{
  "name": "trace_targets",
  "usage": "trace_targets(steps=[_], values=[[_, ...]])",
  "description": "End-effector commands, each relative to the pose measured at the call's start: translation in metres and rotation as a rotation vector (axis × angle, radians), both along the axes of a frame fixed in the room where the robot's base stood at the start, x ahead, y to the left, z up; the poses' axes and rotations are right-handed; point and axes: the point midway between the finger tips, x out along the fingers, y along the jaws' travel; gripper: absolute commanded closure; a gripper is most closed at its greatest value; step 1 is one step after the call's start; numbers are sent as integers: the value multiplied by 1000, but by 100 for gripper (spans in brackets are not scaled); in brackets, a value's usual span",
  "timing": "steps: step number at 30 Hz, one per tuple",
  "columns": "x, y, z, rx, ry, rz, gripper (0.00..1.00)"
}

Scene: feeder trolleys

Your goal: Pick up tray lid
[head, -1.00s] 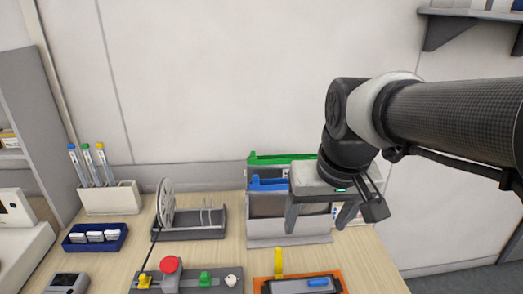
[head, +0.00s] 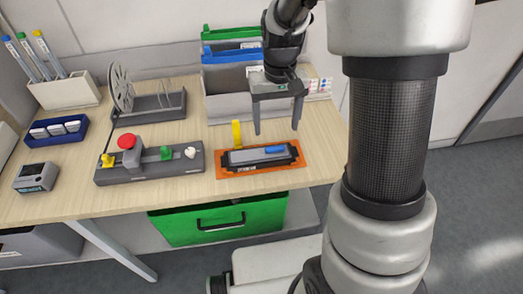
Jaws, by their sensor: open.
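The tray lid (head: 243,156) looks like a flat grey plate with a blue grip (head: 275,149) on its right part. It lies on a dark tray (head: 233,166) set on an orange base (head: 223,173) near the table's front edge. A yellow upright tab (head: 237,134) stands at the base's back left. My gripper (head: 277,129) points down with its two fingers apart and nothing between them. In the picture its fingertips are just above the blue grip, apart from it.
A grey panel with a red button (head: 127,141) sits left of the orange base. Behind my gripper stands a grey holder (head: 228,104) with green and blue folders. A reel stand (head: 150,108) is at the back. A green drawer (head: 215,222) is below the table.

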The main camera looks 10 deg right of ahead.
Motion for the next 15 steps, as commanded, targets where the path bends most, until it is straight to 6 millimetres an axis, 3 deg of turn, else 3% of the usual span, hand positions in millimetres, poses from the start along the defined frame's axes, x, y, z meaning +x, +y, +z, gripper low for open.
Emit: trace_targets(steps=[3, 11, 15], values=[[-1, 0, -22, -1, 3, 1, 31], [0, 0, -41, -1, 2, 1, 31], [3, -1, -61, 0, 4, -1, 31]])
